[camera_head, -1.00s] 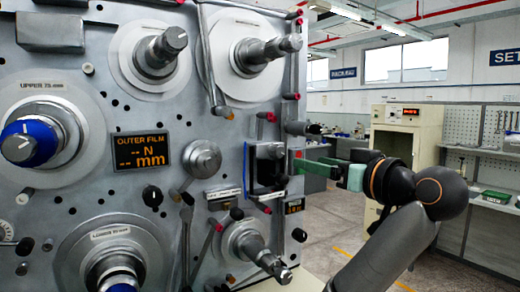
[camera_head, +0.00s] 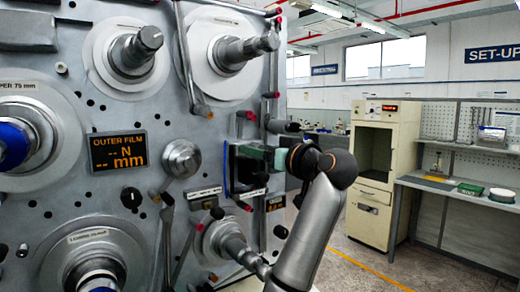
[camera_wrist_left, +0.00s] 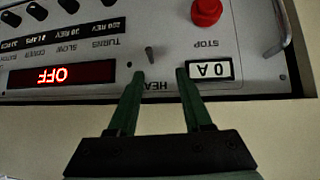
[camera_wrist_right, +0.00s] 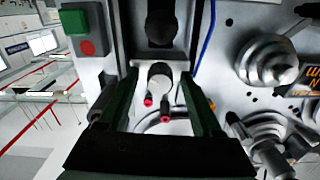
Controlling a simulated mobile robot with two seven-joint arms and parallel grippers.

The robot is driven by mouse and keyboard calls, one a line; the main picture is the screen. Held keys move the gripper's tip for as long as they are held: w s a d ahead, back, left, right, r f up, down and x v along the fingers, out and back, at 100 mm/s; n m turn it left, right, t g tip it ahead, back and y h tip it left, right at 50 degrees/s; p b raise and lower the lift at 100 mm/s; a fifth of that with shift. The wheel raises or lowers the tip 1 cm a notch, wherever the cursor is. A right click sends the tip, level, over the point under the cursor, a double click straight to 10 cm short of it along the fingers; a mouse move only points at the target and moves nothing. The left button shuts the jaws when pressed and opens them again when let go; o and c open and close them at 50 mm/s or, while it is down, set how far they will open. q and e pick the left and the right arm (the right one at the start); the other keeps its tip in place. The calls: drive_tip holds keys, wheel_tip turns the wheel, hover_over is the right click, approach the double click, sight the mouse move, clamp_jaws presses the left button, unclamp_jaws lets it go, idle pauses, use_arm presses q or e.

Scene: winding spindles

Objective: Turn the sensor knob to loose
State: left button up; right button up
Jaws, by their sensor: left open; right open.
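My right gripper (camera_head: 250,154) is at the right edge of the machine's grey face plate, in front of a dark bracket (camera_head: 234,178). In the right wrist view its two green fingers (camera_wrist_right: 159,78) are apart. A grey round part with a pale face (camera_wrist_right: 159,82) shows between the fingertips, below a black cylinder (camera_wrist_right: 160,27). I cannot tell which part is the sensor knob, or whether a finger touches anything. My left gripper (camera_wrist_left: 160,72) is open and empty before a control panel reading OFF and 0 A, seen upside down; a small grey toggle (camera_wrist_left: 149,54) is near its fingertips.
Rollers and spindles (camera_head: 245,48) stick out of the plate around the right gripper. A display reading OUTER FILM (camera_head: 118,151) and a silver knob (camera_head: 182,159) lie to its left. A red STOP button (camera_wrist_left: 207,11) is near the left gripper.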

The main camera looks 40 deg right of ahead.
drive_tip(key=shift+c, duration=0.4)
clamp_jaws()
